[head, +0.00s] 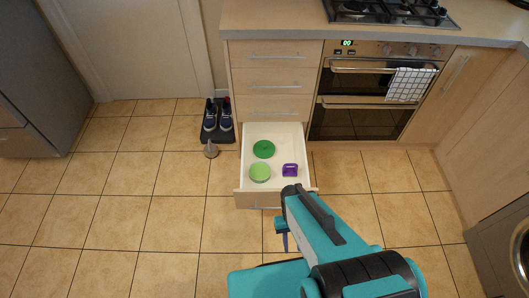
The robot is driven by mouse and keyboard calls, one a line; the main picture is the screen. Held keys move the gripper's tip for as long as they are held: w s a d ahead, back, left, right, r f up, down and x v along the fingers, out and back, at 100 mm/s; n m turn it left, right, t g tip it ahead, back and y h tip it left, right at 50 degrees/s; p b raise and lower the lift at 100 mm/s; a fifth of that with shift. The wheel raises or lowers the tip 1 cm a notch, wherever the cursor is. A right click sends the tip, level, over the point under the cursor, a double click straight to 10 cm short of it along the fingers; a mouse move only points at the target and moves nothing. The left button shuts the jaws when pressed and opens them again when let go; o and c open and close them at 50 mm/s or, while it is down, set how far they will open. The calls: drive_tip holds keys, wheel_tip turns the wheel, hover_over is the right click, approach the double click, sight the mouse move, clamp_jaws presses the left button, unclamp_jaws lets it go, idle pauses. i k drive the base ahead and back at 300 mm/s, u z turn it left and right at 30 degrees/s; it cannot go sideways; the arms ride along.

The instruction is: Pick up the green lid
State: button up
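A flat, round dark green thing that looks like the green lid (264,149) lies in the open bottom drawer (243,141), toward its back. A round light green container or lid (260,173) lies in front of it, close by. A small purple item (290,170) is at the drawer's right side. My gripper (284,241) hangs in front of the drawer, below its front edge in the picture, partly hidden by my teal arm. It is apart from the lid. Its fingers are too small to tell whether they are open.
The drawer front (258,200) stands out over the tiled floor. An oven (365,115) with a checked towel (410,85) is at right. The floor at left is clear.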

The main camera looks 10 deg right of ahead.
sight(263, 149)
drive_tip(key=u, duration=0.2)
drive_tip(key=k, duration=0.7)
drive_tip(key=u, duration=0.5)
drive_tip(key=k, duration=0.6)
drive_tip(key=u, duration=0.7)
drive_tip(key=i, duration=2.4)
drive_tip(key=z, duration=0.45)
